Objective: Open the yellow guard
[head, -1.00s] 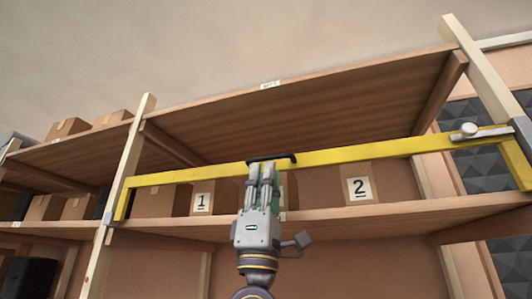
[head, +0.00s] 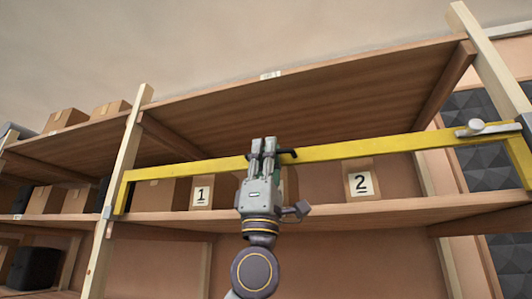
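The yellow guard (head: 370,151) is a long bar across the front of the shelf bay, with short bent ends at both sides. A grey latch-like piece with a round knob (head: 476,127) lies at the guard's right end. My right gripper is not in view.
Behind the guard, boxes labelled 1 (head: 201,195) and 2 (head: 360,182) stand on the lower shelf board (head: 400,213). The upper shelf (head: 310,98) overhangs the guard. Wooden posts (head: 127,165) flank the bay. More boxes stand on shelves at the left.

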